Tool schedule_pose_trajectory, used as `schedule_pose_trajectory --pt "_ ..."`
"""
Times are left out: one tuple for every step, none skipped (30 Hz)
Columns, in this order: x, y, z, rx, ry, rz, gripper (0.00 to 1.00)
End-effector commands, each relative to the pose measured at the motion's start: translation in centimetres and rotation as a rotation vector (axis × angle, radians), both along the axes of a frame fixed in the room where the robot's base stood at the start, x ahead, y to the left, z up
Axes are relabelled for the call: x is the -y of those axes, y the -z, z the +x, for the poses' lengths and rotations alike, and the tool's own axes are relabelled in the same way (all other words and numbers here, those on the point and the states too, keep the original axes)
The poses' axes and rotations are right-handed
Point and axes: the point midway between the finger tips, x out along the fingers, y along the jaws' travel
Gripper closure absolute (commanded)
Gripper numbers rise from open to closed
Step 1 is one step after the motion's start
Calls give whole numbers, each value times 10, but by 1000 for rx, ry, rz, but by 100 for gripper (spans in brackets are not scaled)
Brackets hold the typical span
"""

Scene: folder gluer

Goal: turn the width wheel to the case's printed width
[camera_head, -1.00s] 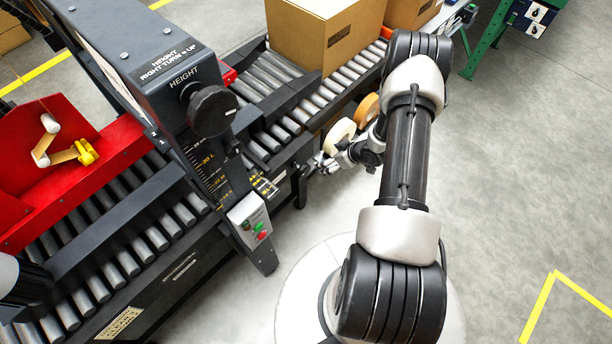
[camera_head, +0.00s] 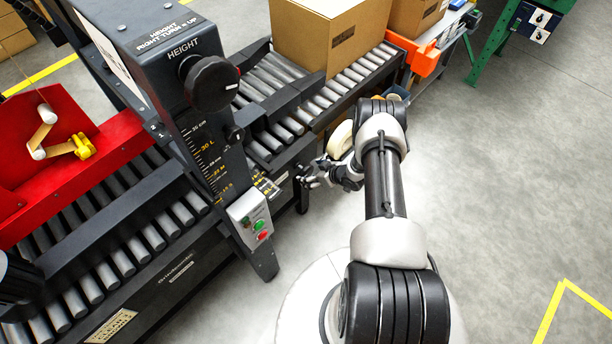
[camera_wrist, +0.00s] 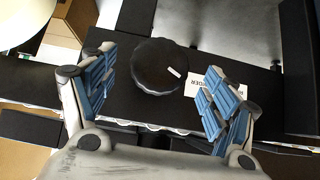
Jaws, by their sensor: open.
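A black round wheel (camera_wrist: 160,66) with a white mark on its face shows in the wrist view, on a dark plate beside a white label (camera_wrist: 212,84) that is partly covered and seems to end in "DER". My gripper (camera_wrist: 157,82) is open, with one blue-padded finger on each side of the wheel. I cannot tell whether the pads touch it. In the head view my gripper (camera_head: 313,177) is beside the near side of the conveyor, and the wheel cannot be made out there. The cardboard case (camera_head: 308,45) stands on the rollers; its print (camera_head: 343,37) is too small to read.
A post with a black HEIGHT knob (camera_head: 211,83), a scale and a button box (camera_head: 250,218) stands left of my gripper. A second carton (camera_head: 412,15) sits farther back. Floor on the right is clear.

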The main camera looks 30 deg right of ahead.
Motion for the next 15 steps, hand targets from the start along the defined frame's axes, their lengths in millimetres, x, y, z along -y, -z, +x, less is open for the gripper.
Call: schedule_pose_trajectory --pt "-3 11 7 0 -3 -1 21" --pt "-4 15 10 1 -2 -2 21" --pt "-6 19 14 0 -3 -1 21" --pt "-7 22 18 0 -2 -1 21" --pt "-8 25 20 0 -1 0 21" --pt "-9 27 24 0 -1 -1 21" --pt "-9 29 26 0 -1 -1 21" --pt "-10 31 27 -1 0 0 21" --pt "-10 33 29 -1 0 0 21" --pt "-11 33 30 -1 0 0 21" --pt "-11 34 31 -1 -1 -1 21" --pt "-12 35 32 -1 0 0 21" --pt "-12 35 32 -1 0 0 21" --pt "-12 35 32 -1 0 0 21" --pt "-12 35 33 -1 0 0 21"
